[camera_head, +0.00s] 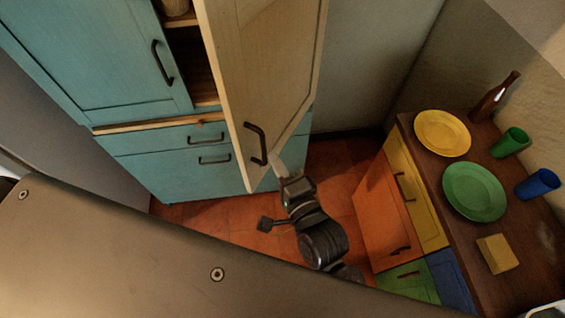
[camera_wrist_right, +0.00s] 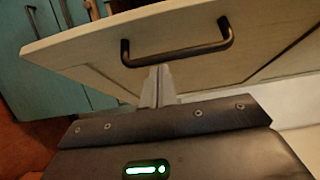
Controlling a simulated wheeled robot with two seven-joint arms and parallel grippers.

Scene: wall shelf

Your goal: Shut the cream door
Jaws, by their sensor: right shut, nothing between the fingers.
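The cream door (camera_head: 262,60) stands open, swung out from the teal cabinet, with shelves showing in the gap to its left. A dark bar handle (camera_head: 255,143) is near its lower edge. My right gripper (camera_head: 277,165) is shut and empty, its fingertips at the door's lower part close beside the handle. In the right wrist view the door (camera_wrist_right: 90,45) crosses the top, and the shut fingers (camera_wrist_right: 158,75) point at it just below the handle (camera_wrist_right: 178,50). I cannot tell whether they touch the door. My left gripper is not in view.
The teal cabinet (camera_head: 90,55) has a closed door and drawers. At right, a brown counter (camera_head: 465,265) holds a yellow plate (camera_head: 442,133), a green plate (camera_head: 474,191), cups, a bottle and a yellow block. An orange door (camera_head: 385,215) is below it. Tiled floor (camera_head: 335,165) lies between.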

